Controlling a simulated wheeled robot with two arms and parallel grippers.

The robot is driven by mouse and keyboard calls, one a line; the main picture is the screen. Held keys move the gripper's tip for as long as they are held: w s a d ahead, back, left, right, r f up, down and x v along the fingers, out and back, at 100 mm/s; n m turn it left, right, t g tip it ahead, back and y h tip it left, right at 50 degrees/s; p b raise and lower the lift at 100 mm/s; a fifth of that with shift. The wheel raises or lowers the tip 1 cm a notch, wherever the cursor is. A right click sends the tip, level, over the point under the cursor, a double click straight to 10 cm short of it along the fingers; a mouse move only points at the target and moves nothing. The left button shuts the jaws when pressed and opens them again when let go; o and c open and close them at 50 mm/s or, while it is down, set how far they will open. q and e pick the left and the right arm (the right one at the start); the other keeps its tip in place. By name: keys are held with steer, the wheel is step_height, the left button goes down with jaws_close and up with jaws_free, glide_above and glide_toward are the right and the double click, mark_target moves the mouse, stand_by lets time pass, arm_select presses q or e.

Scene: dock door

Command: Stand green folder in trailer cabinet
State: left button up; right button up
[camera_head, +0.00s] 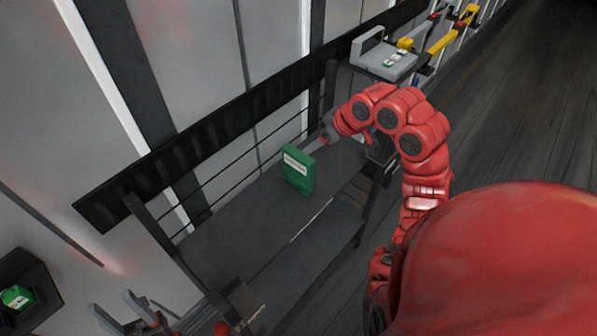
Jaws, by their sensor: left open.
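A green folder (298,172) with a white label stands upright on a dark grey surface (235,215) in the middle of the head view. My left gripper (122,312) is open at the bottom left edge, well apart from the folder. Its jaws look empty. My right arm comes in from the right, and its gripper (328,131) is small and partly hidden just beyond the folder. I cannot tell whether its fingers are open. I cannot tell for certain which part is the trailer cabinet.
A dark post-and-rail frame borders the grey surface. A black box (30,270) with a green and white item (17,297) is at the lower left. A grey unit (384,60) and yellow tools (440,40) are at the top. Open dark floor (500,120) lies right.

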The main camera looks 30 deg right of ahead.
mark_target(300, 156)
steer(key=b+x, duration=0.1)
steer(key=x, duration=0.5)
steer(key=shift+s+f+b, duration=0.1)
steer(key=shift+f+b, duration=0.25)
steer(key=shift+f, duration=0.05)
steer(key=p+x, duration=0.1)
steer(key=x, duration=0.3)
steer(key=shift+a, duration=0.1)
steer(key=shift+w+f, duration=0.5)
steer(key=p+x, duration=0.1)
steer(key=x, duration=0.3)
steer(key=shift+f+p, duration=0.3)
steer(key=shift+p, duration=0.1)
steer(key=shift+w+f, duration=0.25)
steer(key=shift+f, duration=0.1)
jaws_close()
